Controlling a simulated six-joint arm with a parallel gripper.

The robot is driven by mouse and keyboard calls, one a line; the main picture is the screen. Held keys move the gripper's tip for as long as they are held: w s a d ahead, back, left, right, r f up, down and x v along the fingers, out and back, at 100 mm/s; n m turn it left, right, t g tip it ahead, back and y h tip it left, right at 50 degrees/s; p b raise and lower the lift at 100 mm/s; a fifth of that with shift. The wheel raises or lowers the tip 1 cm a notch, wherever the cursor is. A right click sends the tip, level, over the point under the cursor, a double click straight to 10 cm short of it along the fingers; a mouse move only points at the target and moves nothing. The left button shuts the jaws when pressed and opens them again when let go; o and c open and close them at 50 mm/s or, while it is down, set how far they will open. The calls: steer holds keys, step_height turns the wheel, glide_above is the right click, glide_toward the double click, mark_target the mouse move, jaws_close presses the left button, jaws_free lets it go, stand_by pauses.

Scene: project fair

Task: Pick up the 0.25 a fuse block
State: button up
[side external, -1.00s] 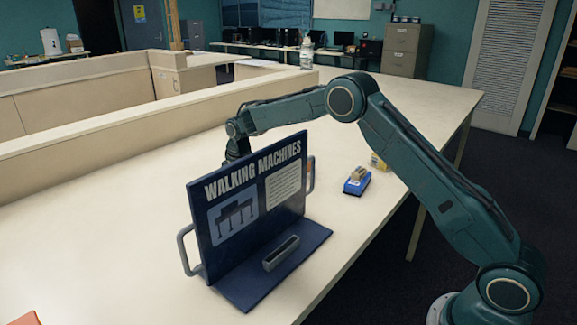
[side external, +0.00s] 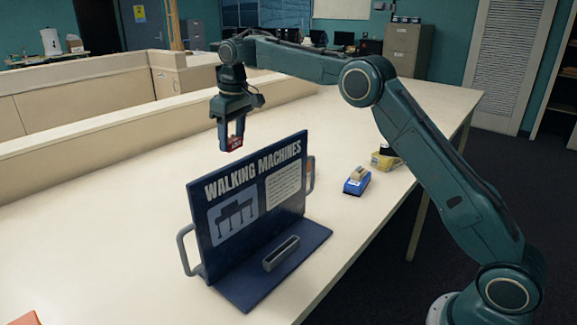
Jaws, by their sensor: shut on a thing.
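My gripper (side external: 231,141) is raised above the table behind the display board. It points down, and its jaws are shut on a small red block (side external: 234,145) with a pale marking too small to read. The block hangs between the fingertips, clear of the table and above the board's top left part. I cannot read a fuse rating on it.
The dark blue "Walking Machines" board (side external: 225,185) stands on the table (side external: 110,225), with side handles and a slotted base. Low beige walls (side external: 110,128) border the left; the table's left front is mostly clear.

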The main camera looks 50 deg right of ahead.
steer(key=shift+r, duration=0.75)
steer(key=shift+s+d, duration=0.1)
steer(key=shift+d, duration=0.05)
